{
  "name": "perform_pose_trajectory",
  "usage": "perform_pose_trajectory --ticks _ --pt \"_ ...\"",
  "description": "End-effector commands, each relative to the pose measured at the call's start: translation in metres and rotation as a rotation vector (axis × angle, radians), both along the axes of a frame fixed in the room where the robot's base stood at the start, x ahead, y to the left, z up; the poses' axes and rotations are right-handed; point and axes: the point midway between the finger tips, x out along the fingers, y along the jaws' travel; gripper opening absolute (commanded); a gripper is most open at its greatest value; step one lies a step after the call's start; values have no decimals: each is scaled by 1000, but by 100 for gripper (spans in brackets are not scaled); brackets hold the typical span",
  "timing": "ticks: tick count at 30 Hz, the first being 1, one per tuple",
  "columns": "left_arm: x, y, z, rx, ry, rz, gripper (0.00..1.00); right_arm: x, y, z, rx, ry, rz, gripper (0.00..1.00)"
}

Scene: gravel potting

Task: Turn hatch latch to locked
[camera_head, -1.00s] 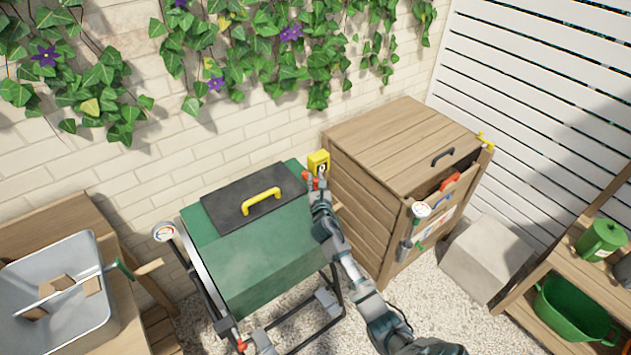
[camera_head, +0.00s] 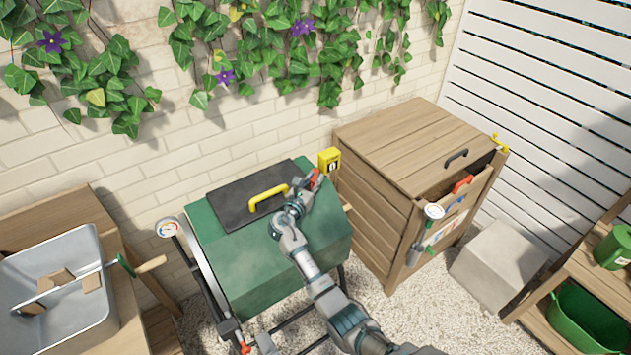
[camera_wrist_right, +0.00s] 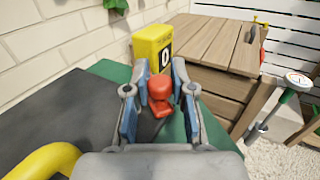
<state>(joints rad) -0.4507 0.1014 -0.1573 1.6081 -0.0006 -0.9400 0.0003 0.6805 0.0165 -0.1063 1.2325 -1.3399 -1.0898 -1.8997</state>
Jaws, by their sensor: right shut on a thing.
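The green drum (camera_head: 265,265) has a dark hatch (camera_head: 235,208) with a yellow handle (camera_head: 266,198) on top. The red hatch latch (camera_wrist_right: 160,92) sits beside the dark hatch, between the fingers of my right gripper (camera_wrist_right: 158,95) in the right wrist view. My right gripper (camera_head: 311,182) is shut on the latch at the hatch's right end in the head view. The fingers partly hide the latch, and its exact angle is hard to tell. My left gripper is not in view.
A yellow box marked 0 (camera_wrist_right: 152,48) stands just behind the latch. A slatted wooden bin (camera_head: 375,200) is close on the right. A grey tub (camera_head: 75,315) sits on a bench at left.

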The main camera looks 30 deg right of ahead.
Motion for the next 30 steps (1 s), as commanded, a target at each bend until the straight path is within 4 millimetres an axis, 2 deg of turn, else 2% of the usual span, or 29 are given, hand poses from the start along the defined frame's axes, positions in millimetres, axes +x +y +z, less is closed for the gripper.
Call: perform_pose_trajectory --ticks 12,13,15,16,25,30 --pt "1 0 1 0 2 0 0 1 2 -1 1 2 -3 0" --pt "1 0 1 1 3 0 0 1 2 -1 1 2 -3 28" --pt "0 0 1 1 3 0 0 1 2 -1 1 2 -3 46" --pt "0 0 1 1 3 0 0 1 2 -1 1 2 -4 48" --pt "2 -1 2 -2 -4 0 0 -1 3 -1 0 1 -5 48" --pt "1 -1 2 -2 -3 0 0 -11 20 -1 1 0 -3 48"
